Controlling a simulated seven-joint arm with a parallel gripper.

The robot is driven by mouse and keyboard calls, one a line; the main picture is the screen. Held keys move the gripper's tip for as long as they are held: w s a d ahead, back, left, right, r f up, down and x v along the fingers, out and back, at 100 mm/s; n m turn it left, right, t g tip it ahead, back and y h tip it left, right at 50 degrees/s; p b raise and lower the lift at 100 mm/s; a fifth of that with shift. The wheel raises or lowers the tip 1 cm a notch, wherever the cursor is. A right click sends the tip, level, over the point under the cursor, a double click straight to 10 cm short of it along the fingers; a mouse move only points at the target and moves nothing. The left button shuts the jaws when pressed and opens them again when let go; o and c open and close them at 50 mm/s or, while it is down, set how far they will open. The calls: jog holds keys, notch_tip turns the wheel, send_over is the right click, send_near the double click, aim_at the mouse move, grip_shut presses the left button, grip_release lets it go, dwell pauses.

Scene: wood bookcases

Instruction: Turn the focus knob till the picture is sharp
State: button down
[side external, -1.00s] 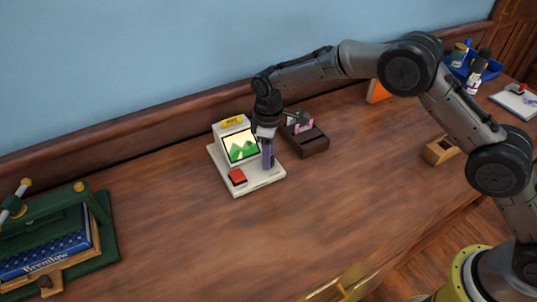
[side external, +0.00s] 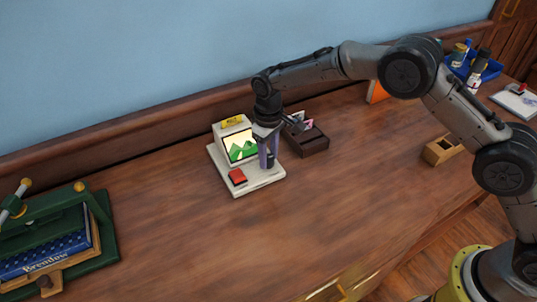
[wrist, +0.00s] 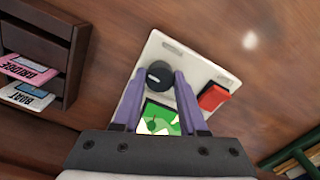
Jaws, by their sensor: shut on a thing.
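The viewer (side external: 217,159) is a cream device on the desk, with a small lit screen (side external: 240,147) showing green hills on a pale yellow ground. The screen also shows in the wrist view (wrist: 158,119), partly hidden by my gripper. I cannot tell at this size how sharp the picture is. The dark round focus knob (wrist: 159,74) stands on the base beside the screen. My gripper (wrist: 160,76) points down with its purple fingers shut on the knob, one on each side. In the side view my gripper (side external: 268,163) partly hides the knob.
A red button (side external: 237,177) sits on the viewer's base in front of the screen. A dark wooden box (side external: 314,145) with labelled cards stands close on the right. A green press with a blue book (side external: 45,258) is at far left. The desk front is clear.

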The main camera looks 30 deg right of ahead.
aim_at(269, 157)
jog(key=shift+r, duration=0.1)
jog(key=shift+c, duration=2.2)
grip_release()
notch_tip(269, 157, up, 14)
jog(key=shift+d, duration=0.1)
